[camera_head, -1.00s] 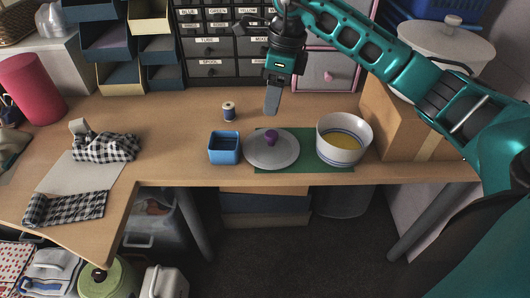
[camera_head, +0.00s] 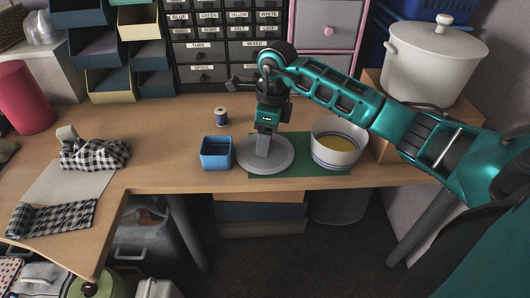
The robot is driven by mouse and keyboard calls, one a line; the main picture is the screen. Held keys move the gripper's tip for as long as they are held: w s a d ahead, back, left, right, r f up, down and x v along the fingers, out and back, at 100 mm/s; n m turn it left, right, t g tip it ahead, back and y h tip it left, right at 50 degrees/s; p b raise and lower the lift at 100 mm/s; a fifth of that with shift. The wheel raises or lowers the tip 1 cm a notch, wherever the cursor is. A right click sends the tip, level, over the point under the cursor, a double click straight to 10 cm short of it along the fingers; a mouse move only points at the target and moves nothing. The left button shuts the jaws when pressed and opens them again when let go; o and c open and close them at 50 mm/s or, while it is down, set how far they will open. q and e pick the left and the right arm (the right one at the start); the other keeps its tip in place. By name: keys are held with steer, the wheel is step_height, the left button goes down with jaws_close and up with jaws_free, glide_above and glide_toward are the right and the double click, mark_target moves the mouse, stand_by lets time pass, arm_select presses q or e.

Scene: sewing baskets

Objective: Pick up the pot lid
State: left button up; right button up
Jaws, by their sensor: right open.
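The pot lid (camera_head: 283,160) is a grey disc lying on the desk, partly over a green mat (camera_head: 315,167). Its purple knob, seen earlier, is hidden behind my right gripper. My right gripper (camera_head: 262,153) points down right over the middle of the lid, open, with its fingers around or just in front of the knob; I cannot tell whether they touch it. A white pot with blue stripes (camera_head: 332,158) and yellow contents stands to the right of the lid on the mat. My left gripper is not in view.
A blue square cup (camera_head: 216,154) stands close to the left of the lid. A thread spool (camera_head: 221,117) stands behind it. A cardboard box and large white pot (camera_head: 433,65) are at the right. Checked cloth (camera_head: 93,152) lies at the left; the desk between is clear.

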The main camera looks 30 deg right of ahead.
steer(key=shift+f, duration=0.4)
steer(key=c, duration=1.1)
steer(key=shift+o, duration=0.2)
steer(key=shift+r, duration=0.15)
